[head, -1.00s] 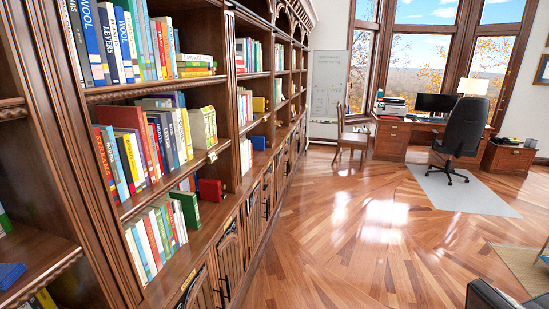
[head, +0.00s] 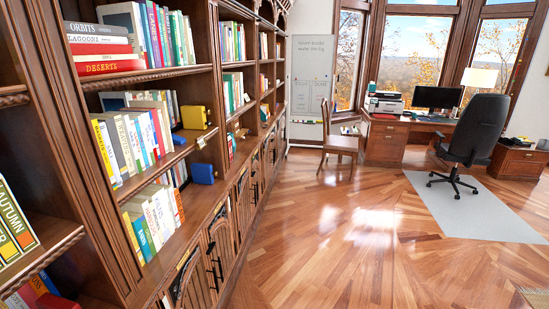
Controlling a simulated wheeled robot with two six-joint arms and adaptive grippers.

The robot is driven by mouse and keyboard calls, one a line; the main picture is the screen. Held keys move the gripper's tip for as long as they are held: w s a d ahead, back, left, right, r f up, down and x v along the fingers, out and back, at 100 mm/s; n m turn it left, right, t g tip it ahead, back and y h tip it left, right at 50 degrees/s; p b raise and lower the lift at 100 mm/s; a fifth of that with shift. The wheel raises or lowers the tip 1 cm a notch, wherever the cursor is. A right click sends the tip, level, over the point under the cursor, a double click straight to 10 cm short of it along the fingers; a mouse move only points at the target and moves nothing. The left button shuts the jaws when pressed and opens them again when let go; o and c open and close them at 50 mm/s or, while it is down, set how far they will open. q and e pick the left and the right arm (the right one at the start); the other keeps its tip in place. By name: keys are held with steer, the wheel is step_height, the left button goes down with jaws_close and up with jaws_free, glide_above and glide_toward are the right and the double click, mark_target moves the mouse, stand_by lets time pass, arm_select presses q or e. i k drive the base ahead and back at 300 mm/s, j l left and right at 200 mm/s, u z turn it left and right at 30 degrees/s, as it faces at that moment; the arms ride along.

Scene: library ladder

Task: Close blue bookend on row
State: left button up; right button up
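A blue block-shaped bookend (head: 202,173) stands on a lower shelf of the bookcase, left of centre in the head view. A row of books (head: 158,213) stands on the nearer part of the lower shelves; I cannot tell how close the bookend is to its own row. Another small blue piece (head: 179,140) shows on the shelf above, partly hidden below a yellow bookend (head: 195,117). A middle-shelf row of books (head: 130,142) stands nearer to me. Neither of my grippers is in view.
The tall wooden bookcase (head: 74,130) fills the left side. The wooden floor (head: 330,235) is clear on its right. A wooden chair (head: 340,147), a whiteboard (head: 308,90), a desk (head: 385,140) and a black office chair (head: 470,140) stand farther back.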

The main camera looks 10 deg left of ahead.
mark_target(201, 173)
steer(key=i+l+u, duration=0.1)
steer(key=i+u, duration=0.35)
steer(key=i+l+u, duration=0.2)
steer(key=i+u, duration=0.25)
steer(key=i+l+u, duration=0.3)
steer(key=u, duration=0.15)
steer(key=i+l+u, duration=0.25)
steer(key=l+u, duration=0.2)
